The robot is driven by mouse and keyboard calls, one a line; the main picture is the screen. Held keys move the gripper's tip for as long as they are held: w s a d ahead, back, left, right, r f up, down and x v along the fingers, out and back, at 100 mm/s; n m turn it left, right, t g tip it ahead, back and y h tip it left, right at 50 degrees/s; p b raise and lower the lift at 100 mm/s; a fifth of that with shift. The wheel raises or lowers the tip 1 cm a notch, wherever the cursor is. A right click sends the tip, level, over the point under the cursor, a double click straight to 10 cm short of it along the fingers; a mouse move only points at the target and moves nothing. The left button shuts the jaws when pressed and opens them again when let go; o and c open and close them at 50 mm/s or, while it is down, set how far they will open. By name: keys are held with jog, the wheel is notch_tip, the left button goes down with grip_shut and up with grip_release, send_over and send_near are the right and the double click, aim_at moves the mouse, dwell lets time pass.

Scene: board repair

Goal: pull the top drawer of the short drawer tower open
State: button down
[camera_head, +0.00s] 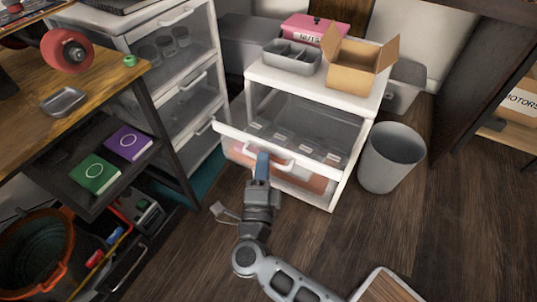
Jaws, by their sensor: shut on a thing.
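The short drawer tower (258,76) is white with clear drawer fronts and stands in the middle of the view. Its top drawer (318,171) sticks out toward me, and its inside with several small pale items shows from above. The drawer's white handle (283,163) is on the front. My gripper (262,168) is shut on the handle near its left part; the blue-tipped fingers hide some of it. Reddish contents show through the clear front below the rim.
A workbench (95,97) is at far left.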

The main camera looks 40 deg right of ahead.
jog(key=shift+a, duration=0.15)
jog(key=c, duration=1.2)
grip_release()
jog(key=shift+v, duration=3.9)
jog(key=shift+s, duration=0.15)
jog(key=s+r+n+t+y, duration=0.1)
jog(key=s+r+n+y, duration=0.6)
jog(key=s+n, duration=0.6)
jog(key=s+r+n+y, duration=0.7)
jog(key=s+n+y, duration=0.1)
jog(key=s+n, duration=0.5)
jog(key=shift+n, duration=0.3)
jog(key=r+p, duration=1.9)
jog(key=shift+d, duration=0.35)
